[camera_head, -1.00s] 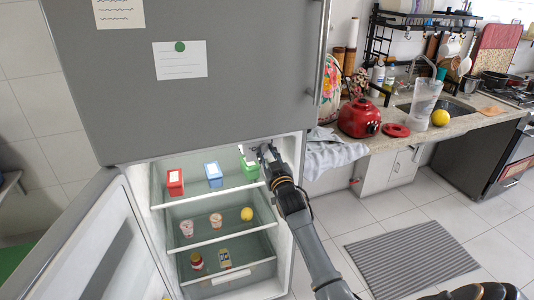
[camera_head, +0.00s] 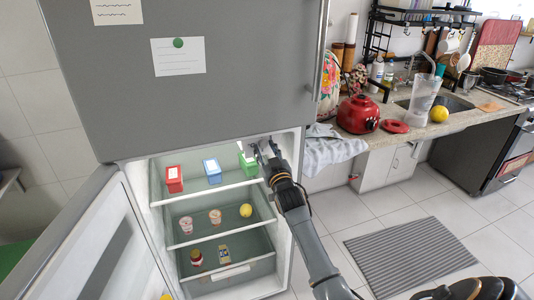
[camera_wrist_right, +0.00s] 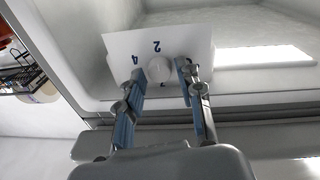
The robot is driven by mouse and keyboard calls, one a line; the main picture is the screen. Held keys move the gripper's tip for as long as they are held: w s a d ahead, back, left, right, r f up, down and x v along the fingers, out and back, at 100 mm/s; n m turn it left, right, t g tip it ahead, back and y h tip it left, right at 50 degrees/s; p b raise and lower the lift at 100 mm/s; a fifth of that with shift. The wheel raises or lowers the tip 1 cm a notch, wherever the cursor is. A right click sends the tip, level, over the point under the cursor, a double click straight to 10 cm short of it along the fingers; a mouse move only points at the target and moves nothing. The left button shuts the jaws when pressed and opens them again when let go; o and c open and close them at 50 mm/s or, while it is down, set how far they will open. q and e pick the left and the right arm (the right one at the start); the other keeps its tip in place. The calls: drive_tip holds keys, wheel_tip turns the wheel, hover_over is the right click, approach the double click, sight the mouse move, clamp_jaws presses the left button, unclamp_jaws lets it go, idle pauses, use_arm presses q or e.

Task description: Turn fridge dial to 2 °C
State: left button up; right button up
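The fridge (camera_head: 120,90) stands with its lower door open. In the right wrist view, the dial is a round white knob (camera_wrist_right: 159,69) on a white plate (camera_wrist_right: 200,47) with blue numbers, including an upside-down 2 and 4. The plate is tilted in this view. My right gripper (camera_wrist_right: 160,68) has its two fingers on either side of the knob, with small gaps visible, so it looks open around it. In the head view my right gripper (camera_head: 264,152) is at the upper right inside the fridge and hides the dial. My left gripper is not in view.
A green box (camera_head: 248,166) stands on the top shelf close to my right gripper. A blue box (camera_head: 212,171) and a red box (camera_head: 174,180) stand further left. The open door (camera_head: 85,245) is at the left. The counter (camera_head: 400,132) is at the right.

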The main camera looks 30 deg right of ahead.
drive_tip(key=v, duration=1.2)
